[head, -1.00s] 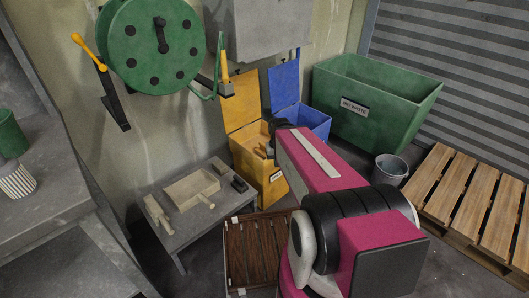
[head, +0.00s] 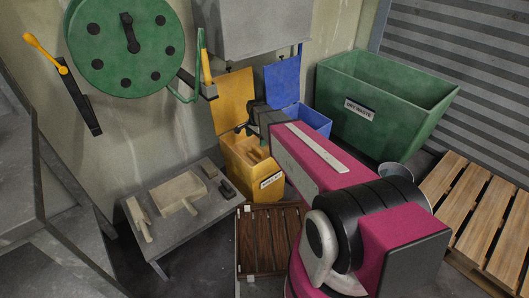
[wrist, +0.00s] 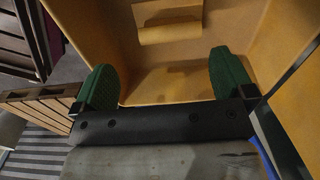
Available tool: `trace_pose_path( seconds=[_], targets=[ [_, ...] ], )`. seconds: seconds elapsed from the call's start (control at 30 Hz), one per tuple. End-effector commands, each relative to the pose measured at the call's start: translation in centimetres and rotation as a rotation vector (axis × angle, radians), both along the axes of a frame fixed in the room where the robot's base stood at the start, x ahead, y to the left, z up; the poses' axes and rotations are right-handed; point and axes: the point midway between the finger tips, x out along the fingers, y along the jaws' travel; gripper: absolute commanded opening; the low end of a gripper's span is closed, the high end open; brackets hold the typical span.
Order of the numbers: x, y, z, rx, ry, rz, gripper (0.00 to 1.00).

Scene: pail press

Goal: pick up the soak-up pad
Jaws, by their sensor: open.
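The open yellow bin (head: 262,182), with a white label on its front and its lid raised, stands by the wall. Tan pieces (head: 256,150) lie inside it; I cannot tell for certain which is the soak-up pad. In the wrist view, a folded-looking yellow-tan piece (wrist: 168,32) shows inside the bin, beyond my fingertips. My gripper (wrist: 165,78) is open, its two green fingers spread wide with nothing between them. It points into the bin's mouth. In the head view my dark wrist hangs over the bin, and the fingers are hard to make out.
A blue bin (head: 315,119) with a raised lid stands right beside the yellow one. A large green dry-waste bin (head: 385,105) and wooden pallets (head: 485,200) are at right. A low grey bench (head: 163,228) with wooden tools stands left. A dark slatted crate (head: 268,240) is in front.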

Motion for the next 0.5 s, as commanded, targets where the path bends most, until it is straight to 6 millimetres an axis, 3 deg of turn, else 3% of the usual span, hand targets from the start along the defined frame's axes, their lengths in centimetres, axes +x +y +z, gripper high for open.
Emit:
trace_pose_path(
  seconds=[0.27,0.5],
  targets=[
    [0.9,1.0,-1.3,0.0,0.001,-0.051,1.0],
    [1.0,0.9,-4.6,0.0,0.002,-0.05,1.0]
  ],
)
